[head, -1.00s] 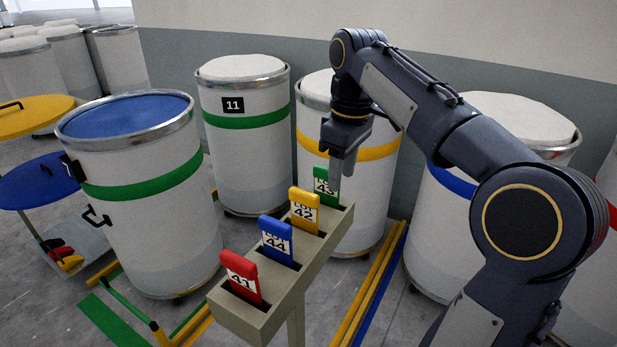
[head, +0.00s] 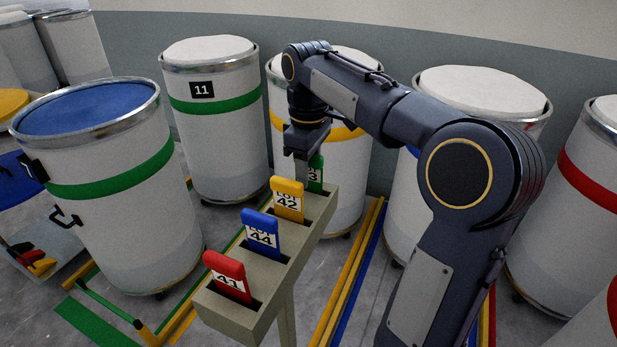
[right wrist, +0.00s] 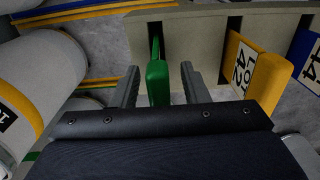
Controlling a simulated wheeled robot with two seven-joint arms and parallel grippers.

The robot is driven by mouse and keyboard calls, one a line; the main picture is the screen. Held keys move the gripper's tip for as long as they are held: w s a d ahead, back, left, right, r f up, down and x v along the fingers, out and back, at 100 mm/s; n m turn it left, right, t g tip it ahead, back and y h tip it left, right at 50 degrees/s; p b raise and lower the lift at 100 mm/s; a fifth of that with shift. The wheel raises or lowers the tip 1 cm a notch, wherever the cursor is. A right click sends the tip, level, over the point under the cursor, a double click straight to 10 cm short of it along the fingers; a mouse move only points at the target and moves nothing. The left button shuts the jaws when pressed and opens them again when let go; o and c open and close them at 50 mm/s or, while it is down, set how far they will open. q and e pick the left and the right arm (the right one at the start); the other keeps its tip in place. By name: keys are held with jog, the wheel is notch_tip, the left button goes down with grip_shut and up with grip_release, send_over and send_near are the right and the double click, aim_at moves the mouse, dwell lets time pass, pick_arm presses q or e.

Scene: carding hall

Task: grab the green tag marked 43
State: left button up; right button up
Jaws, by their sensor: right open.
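The green tag marked 43 (head: 316,172) stands in the far slot of a beige rack (head: 234,312), partly hidden behind my right gripper in the head view. My right gripper (head: 301,172) points down at this tag. In the right wrist view the green tag (right wrist: 158,82) lies between the two open fingers of my right gripper (right wrist: 160,88), nearer the left one, with a gap visible on its right. The yellow tag 42 (head: 287,200), blue tag 44 (head: 261,234) and red tag 41 (head: 228,277) stand in the other slots. My left gripper is not in view.
White drums with coloured bands surround the rack, among them a green-banded one marked 11 (head: 212,140) and an open blue-filled one (head: 105,205). Yellow and blue floor strips (head: 350,275) run beside the rack. The yellow tag (right wrist: 255,68) stands close beside my right gripper.

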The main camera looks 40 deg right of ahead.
grip_shut()
dwell(0.4)
